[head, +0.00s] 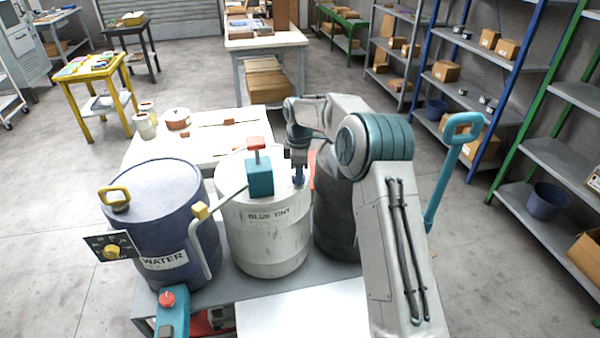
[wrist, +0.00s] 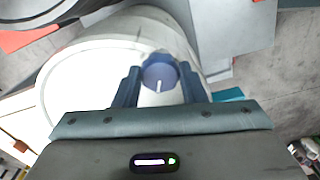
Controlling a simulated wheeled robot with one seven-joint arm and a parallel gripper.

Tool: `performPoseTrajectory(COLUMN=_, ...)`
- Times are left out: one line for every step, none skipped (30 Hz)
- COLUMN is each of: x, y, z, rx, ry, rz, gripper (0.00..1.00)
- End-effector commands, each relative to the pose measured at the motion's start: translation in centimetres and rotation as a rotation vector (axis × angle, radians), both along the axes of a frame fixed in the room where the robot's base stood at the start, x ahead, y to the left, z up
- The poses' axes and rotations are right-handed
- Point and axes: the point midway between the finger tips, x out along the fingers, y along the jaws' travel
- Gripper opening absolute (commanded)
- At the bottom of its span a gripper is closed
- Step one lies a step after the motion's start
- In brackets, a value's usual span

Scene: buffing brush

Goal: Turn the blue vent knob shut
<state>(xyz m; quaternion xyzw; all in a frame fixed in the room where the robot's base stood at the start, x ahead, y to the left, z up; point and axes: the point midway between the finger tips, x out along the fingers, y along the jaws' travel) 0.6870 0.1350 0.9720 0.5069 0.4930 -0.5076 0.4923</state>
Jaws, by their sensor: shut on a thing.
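The blue vent knob (wrist: 158,70) sits between my gripper's fingers in the wrist view, with a white mark on it pointing down toward the palm. My gripper (wrist: 160,76) is shut on the knob, one dark blue finger on each side. In the head view my gripper (head: 298,160) reaches down to the right part of the lid of the white drum (head: 265,235) labelled BLUE TINT. The knob (head: 298,180) shows there as a small blue shape under the gripper, partly hidden.
A teal block with a red-topped handle (head: 259,177) stands on the same lid, left of my gripper. A blue WATER drum (head: 160,215) with a yellow handle stands at left. A dark drum (head: 335,225) is behind my arm. A white table (head: 215,145) lies beyond.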

Motion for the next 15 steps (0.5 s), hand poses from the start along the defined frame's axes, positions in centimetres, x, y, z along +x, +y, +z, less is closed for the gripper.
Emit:
performPoseTrajectory(x=0.04, y=0.07, z=0.09, rx=0.001, ry=-0.004, rz=-0.044, gripper=0.14)
performPoseTrajectory(x=0.04, y=0.08, z=0.10, rx=0.001, ry=-0.004, rz=-0.073, gripper=0.14)
performPoseTrajectory(x=0.03, y=0.08, z=0.11, rx=0.001, ry=-0.004, rz=-0.111, gripper=0.14)
performPoseTrajectory(x=0.03, y=0.06, z=0.12, rx=0.001, ry=-0.004, rz=-0.140, gripper=0.14)
performPoseTrajectory(x=0.04, y=0.04, z=0.12, rx=0.001, ry=-0.005, rz=-0.169, gripper=0.14)
performPoseTrajectory(x=0.03, y=0.03, z=0.13, rx=0.001, ry=-0.005, rz=-0.207, gripper=0.14)
performPoseTrajectory(x=0.02, y=0.05, z=0.14, rx=0.001, ry=-0.005, rz=-0.235, gripper=0.14)
performPoseTrajectory(x=0.01, y=0.08, z=0.15, rx=0.001, ry=-0.005, rz=-0.263, gripper=0.14)
performPoseTrajectory(x=0.00, y=0.10, z=0.16, rx=0.001, ry=-0.005, rz=-0.301, gripper=0.14)
performPoseTrajectory(x=0.00, y=0.10, z=0.16, rx=0.001, ry=-0.005, rz=-0.329, gripper=0.14)
performPoseTrajectory(x=0.00, y=0.08, z=0.16, rx=0.000, ry=-0.006, rz=-0.357, gripper=0.14)
performPoseTrajectory(x=0.00, y=0.08, z=0.17, rx=0.000, ry=-0.006, rz=-0.395, gripper=0.14)
performPoseTrajectory(x=-0.01, y=0.09, z=0.18, rx=0.001, ry=-0.006, rz=-0.424, gripper=0.14)
performPoseTrajectory(x=-0.02, y=0.10, z=0.18, rx=0.001, ry=-0.005, rz=-0.453, gripper=0.14)
performPoseTrajectory(x=-0.02, y=0.09, z=0.19, rx=0.002, ry=-0.005, rz=-0.491, gripper=0.14)
